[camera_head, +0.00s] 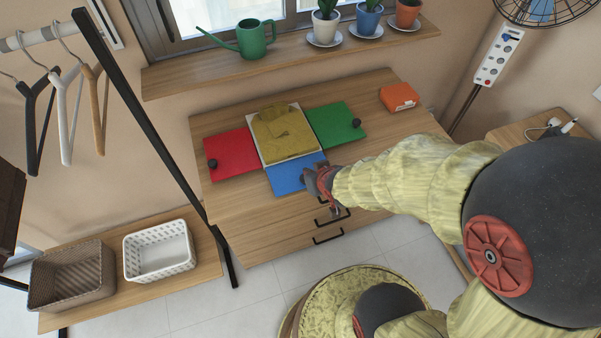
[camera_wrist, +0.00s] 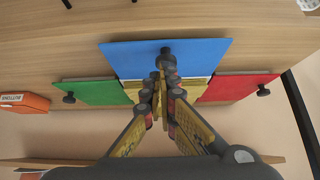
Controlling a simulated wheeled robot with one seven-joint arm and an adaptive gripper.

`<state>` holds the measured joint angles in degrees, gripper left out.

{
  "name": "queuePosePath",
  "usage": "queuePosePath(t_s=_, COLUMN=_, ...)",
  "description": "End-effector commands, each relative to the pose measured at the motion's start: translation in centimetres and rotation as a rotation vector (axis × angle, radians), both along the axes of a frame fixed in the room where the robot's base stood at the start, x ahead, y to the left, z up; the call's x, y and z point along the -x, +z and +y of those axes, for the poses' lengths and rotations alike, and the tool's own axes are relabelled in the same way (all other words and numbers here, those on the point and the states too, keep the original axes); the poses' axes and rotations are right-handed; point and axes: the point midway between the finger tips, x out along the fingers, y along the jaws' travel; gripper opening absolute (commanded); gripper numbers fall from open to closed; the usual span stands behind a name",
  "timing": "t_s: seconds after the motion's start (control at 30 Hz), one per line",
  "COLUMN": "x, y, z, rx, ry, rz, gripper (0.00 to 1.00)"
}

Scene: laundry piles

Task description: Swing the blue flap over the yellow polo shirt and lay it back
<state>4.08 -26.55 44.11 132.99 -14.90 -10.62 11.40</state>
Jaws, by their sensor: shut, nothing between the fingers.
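The blue flap (camera_head: 290,180) lies open on the table at the front of the folding board, looking flat. In the wrist view the blue flap (camera_wrist: 200,52) has a dark knob (camera_wrist: 166,50) near its outer edge. My gripper (camera_head: 314,184) is over the front right of the blue flap. In the wrist view its fingers (camera_wrist: 167,72) are together and empty, close to the knob; whether they touch it is unclear.
The red flap (camera_head: 232,154) and green flap (camera_head: 334,125) lie open on either side, each with a dark knob. An orange box (camera_head: 399,97) stands at the back right. Bare tabletop (camera_head: 240,215) lies at the front left. A plant shelf (camera_head: 290,55) runs behind.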

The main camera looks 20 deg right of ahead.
Motion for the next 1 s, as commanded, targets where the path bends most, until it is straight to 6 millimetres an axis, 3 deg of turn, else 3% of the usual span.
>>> queuePosePath(t_s=0.4, x=1.0, y=-2.3, z=0.0, rx=0.000, ry=0.000, rz=0.002, gripper=0.00)
queuePosePath(t_s=1.0, x=1.3, y=-2.7, z=0.0, rx=0.000, ry=0.000, rz=0.006, gripper=0.00)
